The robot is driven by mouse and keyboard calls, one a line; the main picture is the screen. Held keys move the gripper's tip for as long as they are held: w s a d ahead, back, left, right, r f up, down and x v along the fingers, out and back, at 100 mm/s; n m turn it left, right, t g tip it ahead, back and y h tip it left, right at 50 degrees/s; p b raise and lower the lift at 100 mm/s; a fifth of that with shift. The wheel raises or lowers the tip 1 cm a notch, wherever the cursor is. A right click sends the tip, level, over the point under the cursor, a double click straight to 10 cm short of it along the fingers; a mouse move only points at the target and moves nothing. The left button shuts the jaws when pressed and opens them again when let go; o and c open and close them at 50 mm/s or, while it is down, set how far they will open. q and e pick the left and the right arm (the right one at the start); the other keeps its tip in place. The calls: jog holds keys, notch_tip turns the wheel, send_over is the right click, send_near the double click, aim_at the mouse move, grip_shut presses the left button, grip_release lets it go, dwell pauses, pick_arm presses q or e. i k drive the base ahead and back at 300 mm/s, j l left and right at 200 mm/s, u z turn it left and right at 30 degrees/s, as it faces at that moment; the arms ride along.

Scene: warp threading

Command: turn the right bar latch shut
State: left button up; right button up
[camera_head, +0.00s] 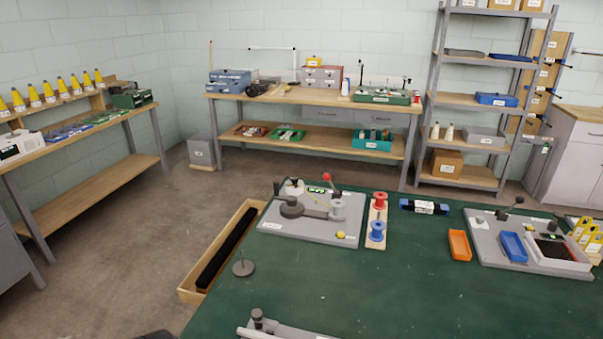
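At the bottom edge of the green-topped table (380,290) a grey bar-like fixture (290,332) with a dark knob (257,318) at its left end is cut off by the picture. I cannot tell whether this is the bar with the latch. No right bar latch can be made out clearly, so its state cannot be told. Neither of my grippers is in view.
A grey board (268,224) with a red-knobbed lever, a wooden strip (376,243) with red and blue spools, an orange tray (459,245) and another grey board (492,252) stand on the table. Its front middle is clear. A wooden trough (190,290) lies left.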

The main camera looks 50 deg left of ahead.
aim_at(258, 315)
jog(key=u, duration=1.85)
